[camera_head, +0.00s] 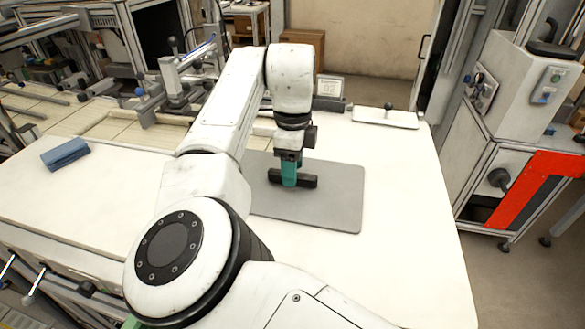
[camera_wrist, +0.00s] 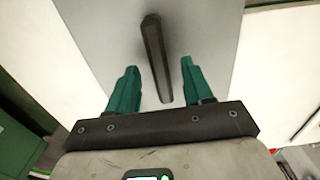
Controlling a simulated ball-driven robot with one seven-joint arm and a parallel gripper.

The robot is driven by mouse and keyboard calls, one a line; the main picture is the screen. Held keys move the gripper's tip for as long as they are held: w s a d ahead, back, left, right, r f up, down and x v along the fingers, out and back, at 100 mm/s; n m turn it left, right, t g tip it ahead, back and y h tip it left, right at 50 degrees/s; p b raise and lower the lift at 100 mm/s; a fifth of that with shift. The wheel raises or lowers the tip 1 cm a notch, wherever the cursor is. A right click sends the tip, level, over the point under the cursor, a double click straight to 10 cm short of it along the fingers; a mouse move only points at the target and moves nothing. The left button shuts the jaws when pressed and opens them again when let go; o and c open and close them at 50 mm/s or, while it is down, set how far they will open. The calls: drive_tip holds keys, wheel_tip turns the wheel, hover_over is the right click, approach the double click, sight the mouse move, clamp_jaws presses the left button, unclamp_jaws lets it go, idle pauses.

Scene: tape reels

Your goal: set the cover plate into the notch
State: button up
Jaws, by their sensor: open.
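A flat grey plate (camera_head: 335,207) lies on the white table, with a dark raised bar (camera_head: 307,181) on it. In the wrist view the grey plate (camera_wrist: 215,40) fills the middle, and the dark bar (camera_wrist: 153,50) runs lengthwise between my fingers. My gripper (camera_head: 290,184) is over the plate at the bar; in the wrist view my gripper (camera_wrist: 157,68) has its green fingers apart, one on each side of the bar, with gaps. Whether the fingertips touch the plate cannot be told. I cannot make out a notch; my arm hides part of the plate's left side.
A white plate with a black knob (camera_head: 388,119) lies at the table's back right. A blue folded cloth (camera_head: 65,154) lies at the left. A small sign (camera_head: 330,87) stands at the back. The table's right front (camera_head: 415,250) is clear.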

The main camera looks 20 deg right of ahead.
wheel_tip(320, 180, up, 10)
idle(0.4)
